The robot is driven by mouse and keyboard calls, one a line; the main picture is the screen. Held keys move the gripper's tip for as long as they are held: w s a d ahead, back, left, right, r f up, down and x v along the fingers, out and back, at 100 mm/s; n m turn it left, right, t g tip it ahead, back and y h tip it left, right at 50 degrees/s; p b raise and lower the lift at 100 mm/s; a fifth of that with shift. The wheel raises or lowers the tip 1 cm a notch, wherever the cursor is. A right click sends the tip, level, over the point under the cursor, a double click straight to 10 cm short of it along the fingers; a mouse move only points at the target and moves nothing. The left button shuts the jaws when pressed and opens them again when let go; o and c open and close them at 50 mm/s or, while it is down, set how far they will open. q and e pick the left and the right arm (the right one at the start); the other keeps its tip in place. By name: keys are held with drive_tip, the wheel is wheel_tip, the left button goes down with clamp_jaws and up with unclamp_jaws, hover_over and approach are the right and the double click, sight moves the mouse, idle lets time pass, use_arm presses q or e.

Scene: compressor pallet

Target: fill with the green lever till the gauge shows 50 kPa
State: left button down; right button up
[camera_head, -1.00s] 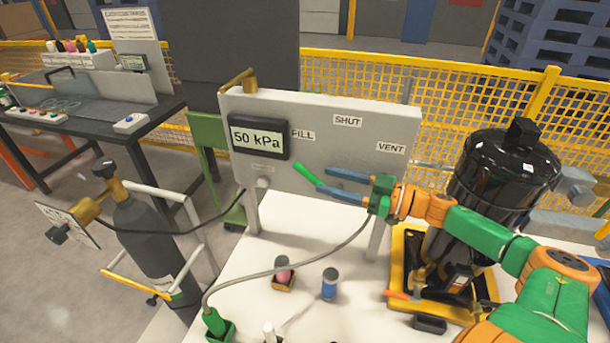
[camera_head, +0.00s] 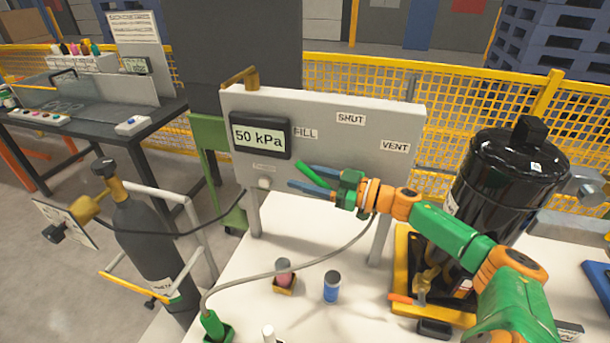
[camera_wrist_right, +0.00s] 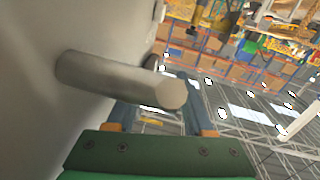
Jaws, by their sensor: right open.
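The gauge (camera_head: 260,136) on the grey panel reads 50 kPa. The green lever (camera_head: 311,173) slants up and left, its tip toward the FILL label (camera_head: 306,132). My right gripper (camera_head: 306,178) is open, with its blue fingers spread on either side of the lever in the head view. I cannot tell whether they touch it. The lever's lower end is hidden by the gripper. My left gripper is not in view.
The panel (camera_head: 345,105) also carries SHUT (camera_head: 351,118) and VENT (camera_head: 395,146) labels. A black tank (camera_head: 508,180) stands right of it. A blue-sided can (camera_head: 331,288) and a pink item (camera_head: 284,275) stand on the white table. A hose (camera_head: 290,268) crosses below the panel. A gas cylinder (camera_head: 150,240) is at left.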

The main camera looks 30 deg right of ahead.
clamp_jaws()
idle(1.5)
